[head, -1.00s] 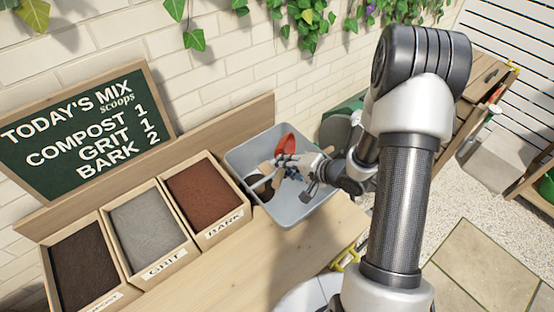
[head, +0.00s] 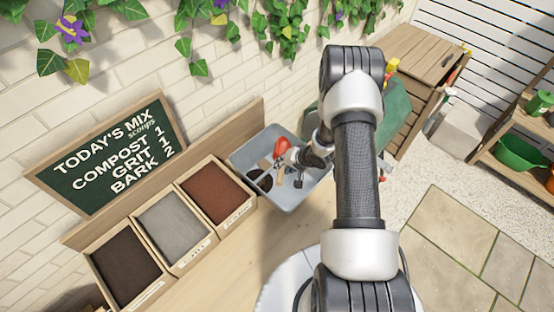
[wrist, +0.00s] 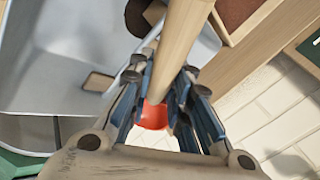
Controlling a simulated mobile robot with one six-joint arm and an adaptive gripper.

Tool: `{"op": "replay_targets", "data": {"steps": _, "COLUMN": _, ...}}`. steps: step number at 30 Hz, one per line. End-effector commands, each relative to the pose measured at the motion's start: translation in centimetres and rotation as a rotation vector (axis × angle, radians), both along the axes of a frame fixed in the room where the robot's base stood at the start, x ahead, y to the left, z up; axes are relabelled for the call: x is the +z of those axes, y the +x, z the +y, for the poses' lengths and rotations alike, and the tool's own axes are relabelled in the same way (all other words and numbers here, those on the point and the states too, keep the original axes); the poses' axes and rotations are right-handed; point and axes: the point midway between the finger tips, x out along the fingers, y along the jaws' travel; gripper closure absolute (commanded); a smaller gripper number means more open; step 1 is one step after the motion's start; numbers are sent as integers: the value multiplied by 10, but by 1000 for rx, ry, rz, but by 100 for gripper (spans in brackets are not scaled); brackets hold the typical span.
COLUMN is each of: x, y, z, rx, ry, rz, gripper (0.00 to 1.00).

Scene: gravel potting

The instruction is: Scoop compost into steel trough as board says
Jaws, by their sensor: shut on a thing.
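My gripper (head: 290,160) is at the grey tub, over its inside. In the wrist view my gripper (wrist: 172,88) is shut on a pale wooden handle (wrist: 183,35). A red tool part (wrist: 153,116) shows past the fingers; I cannot tell whether it belongs to this handle. It also shows in the head view (head: 283,146). The compost bin (head: 123,262) is the leftmost wooden bin, filled with dark brown material. I cannot make out a separate steel trough.
The grey tub (head: 247,158) holds other tools, including a dark-headed one (head: 260,181). The grit bin (head: 172,227) and reddish bark bin (head: 216,193) stand between compost and tub. Bare bench lies in front. A wooden cabinet (head: 418,85) and green cover (head: 391,105) are behind right.

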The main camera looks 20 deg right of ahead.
Motion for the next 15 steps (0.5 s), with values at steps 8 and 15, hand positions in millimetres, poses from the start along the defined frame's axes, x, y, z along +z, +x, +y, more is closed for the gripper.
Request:
{"op": "replay_targets", "data": {"steps": 8, "x": 0, "y": 0, "z": -5, "rx": 6, "ry": -36, "rz": 13, "gripper": 100}}
{"op": "replay_targets", "data": {"steps": 15, "x": -2, "y": 2, "z": -3, "rx": 9, "ry": -113, "rz": 38, "gripper": 100}}
